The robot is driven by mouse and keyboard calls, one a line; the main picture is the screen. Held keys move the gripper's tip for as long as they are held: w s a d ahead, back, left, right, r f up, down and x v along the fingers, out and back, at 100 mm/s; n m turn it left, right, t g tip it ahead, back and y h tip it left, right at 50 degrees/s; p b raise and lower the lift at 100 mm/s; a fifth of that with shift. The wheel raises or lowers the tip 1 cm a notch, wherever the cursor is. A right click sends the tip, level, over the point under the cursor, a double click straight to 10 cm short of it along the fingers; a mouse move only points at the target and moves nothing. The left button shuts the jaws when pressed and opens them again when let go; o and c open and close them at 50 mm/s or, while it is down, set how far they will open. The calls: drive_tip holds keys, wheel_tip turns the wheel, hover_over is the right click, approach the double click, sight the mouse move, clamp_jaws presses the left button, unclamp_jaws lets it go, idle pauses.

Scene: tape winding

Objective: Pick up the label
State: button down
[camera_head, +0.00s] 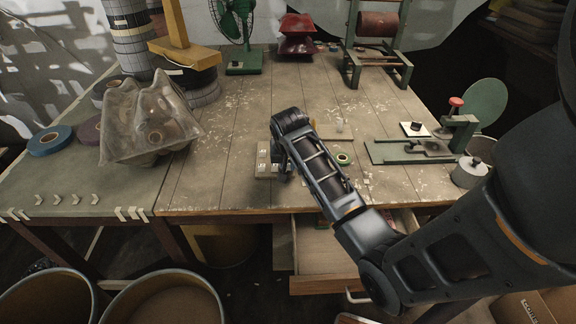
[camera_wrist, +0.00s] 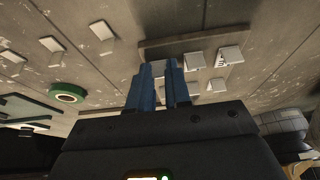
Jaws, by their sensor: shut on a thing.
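My gripper (camera_wrist: 162,84) is low over the workbench in the wrist view, its two blue-grey fingers close together. A pale label (camera_wrist: 158,67) shows between the fingertips, mostly hidden by them. Other small white labels (camera_wrist: 231,54) lie just right of the fingers, beside a flat brown strip (camera_wrist: 200,38); one carries dark print. In the head view, my arm hides the fingertips, and the group of labels (camera_head: 265,168) shows just left of my wrist near the bench's front edge.
A green tape roll (camera_head: 343,159) lies right of my wrist; it also shows in the wrist view (camera_wrist: 67,93). More pale squares (camera_wrist: 52,44) lie on that side. A green metal device (camera_head: 410,151) stands farther right. An open drawer (camera_head: 325,280) juts out below.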

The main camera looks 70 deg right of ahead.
wheel_tip(320, 180, up, 3)
drive_tip(key=shift+w+r, duration=0.1)
drive_tip(key=shift+r, duration=0.1)
drive_tip(key=s+d+r+b, duration=0.1)
drive_tip(key=s+d+r, duration=0.1)
drive_tip(key=s, duration=0.3)
drive_tip(key=s+d+r, duration=0.3)
drive_tip(key=s+r, duration=0.2)
drive_tip(key=shift+s+r+b, duration=0.15)
drive_tip(key=shift+s+b, duration=0.25)
drive_tip(key=shift+r+p, duration=1.7)
drive_tip(key=shift+p, duration=0.3)
